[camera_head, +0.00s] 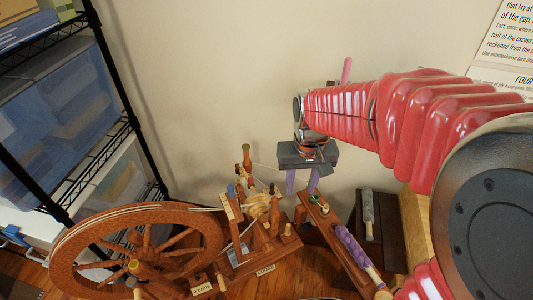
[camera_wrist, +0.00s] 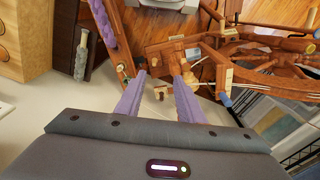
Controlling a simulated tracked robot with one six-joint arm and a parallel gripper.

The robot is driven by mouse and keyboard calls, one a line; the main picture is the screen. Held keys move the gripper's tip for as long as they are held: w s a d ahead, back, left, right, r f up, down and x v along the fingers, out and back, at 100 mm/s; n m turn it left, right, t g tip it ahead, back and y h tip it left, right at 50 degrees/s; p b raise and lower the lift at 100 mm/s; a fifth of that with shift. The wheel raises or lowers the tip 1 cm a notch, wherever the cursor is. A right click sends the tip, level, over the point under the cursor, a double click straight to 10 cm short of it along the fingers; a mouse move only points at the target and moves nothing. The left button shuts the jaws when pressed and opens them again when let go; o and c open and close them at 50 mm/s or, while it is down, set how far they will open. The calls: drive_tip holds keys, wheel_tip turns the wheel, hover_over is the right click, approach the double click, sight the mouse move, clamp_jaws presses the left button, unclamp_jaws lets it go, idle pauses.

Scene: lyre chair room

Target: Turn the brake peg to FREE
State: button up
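A brown wooden spinning wheel stands at the lower left in the head view, with its large rim (camera_head: 70,243) and a flyer assembly (camera_head: 262,205). Several pegs rise from it, including one with a blue top (camera_head: 230,191) and a pale-topped one (camera_head: 286,229). Two small labels show, but I cannot read them or tell which peg is the brake peg. My gripper (camera_head: 302,181) hangs above and right of the flyer, purple fingers pointing down. In the wrist view my gripper (camera_wrist: 160,82) has its fingers apart and empty, with a pale knob (camera_wrist: 190,78) beyond the right fingertip.
A wooden bar with a purple fibre roll (camera_head: 357,249) stands right of the wheel, near a dark box with a grey roll (camera_head: 368,212). A black wire shelf with blue bins (camera_head: 60,120) fills the left. The wall (camera_head: 210,80) is close behind.

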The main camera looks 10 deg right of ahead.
drive_tip(key=w+a+f+m+g, duration=0.1)
drive_tip(key=w+f+m+g, duration=0.1)
drive_tip(key=w+f, duration=0.7)
drive_tip(key=m+t, duration=0.1)
drive_tip(key=m, duration=0.5)
hover_over(272, 184)
wheel_tip(272, 184, down, 11)
drive_tip(key=shift+f+m, duration=0.2)
drive_tip(key=shift+m, duration=0.3)
drive_tip(key=shift+f, duration=0.1)
wheel_tip(272, 184, down, 14)
drive_tip(key=shift+r, duration=0.2)
drive_tip(key=shift+c, duration=0.3)
clamp_jaws()
